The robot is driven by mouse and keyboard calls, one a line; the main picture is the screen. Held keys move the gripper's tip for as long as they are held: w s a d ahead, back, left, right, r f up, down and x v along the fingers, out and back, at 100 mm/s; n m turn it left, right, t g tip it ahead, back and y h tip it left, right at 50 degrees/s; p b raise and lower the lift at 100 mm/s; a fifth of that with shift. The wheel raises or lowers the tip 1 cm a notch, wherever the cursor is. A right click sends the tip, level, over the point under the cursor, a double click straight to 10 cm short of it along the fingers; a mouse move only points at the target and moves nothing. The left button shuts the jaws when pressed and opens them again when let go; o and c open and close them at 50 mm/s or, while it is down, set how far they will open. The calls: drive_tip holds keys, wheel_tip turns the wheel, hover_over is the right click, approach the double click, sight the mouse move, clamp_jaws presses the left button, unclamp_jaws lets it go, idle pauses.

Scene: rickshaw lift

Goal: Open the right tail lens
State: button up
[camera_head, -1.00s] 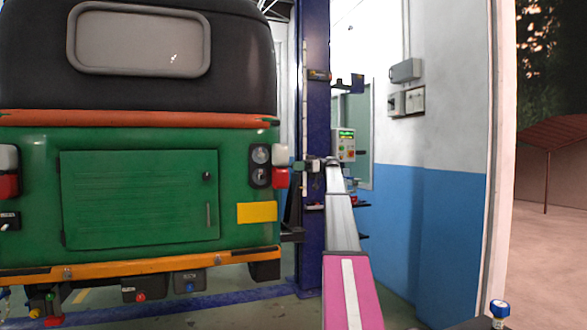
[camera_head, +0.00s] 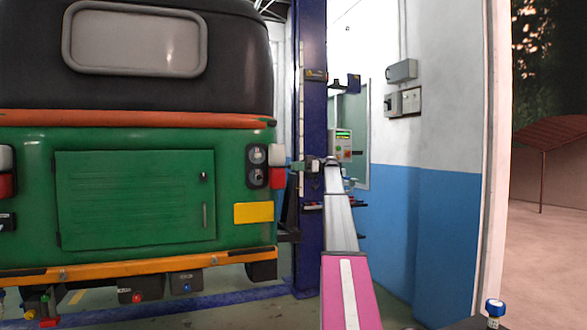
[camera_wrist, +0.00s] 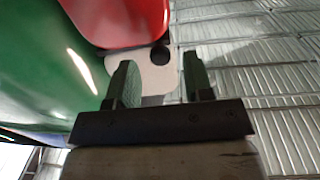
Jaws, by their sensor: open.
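The right tail lens (camera_head: 278,177), red with a white upper part, sits on the rear right corner of the green rickshaw (camera_head: 40,190). In the wrist view the red lens (camera_wrist: 115,20) is at the top, beside the green body. A pale flat tab (camera_wrist: 155,78) with a dark round spot extends from beside it into the space between my fingertips. My gripper (camera_wrist: 159,70) is open, one finger on each side of this tab; I cannot tell whether either touches it. In the head view my gripper (camera_head: 298,165) is just right of the lens, small and partly unclear.
A blue lift post (camera_head: 311,235) stands close behind my gripper. A control box (camera_head: 341,145) is behind my arm. Two dark round lamps are left of the lens, with a yellow plate (camera_head: 253,212) below. The floor at right (camera_head: 550,270) is open.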

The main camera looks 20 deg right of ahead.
drive_tip(key=d, duration=0.9)
drive_tip(key=shift+s+d, duration=0.15)
drive_tip(key=shift+s, duration=0.15)
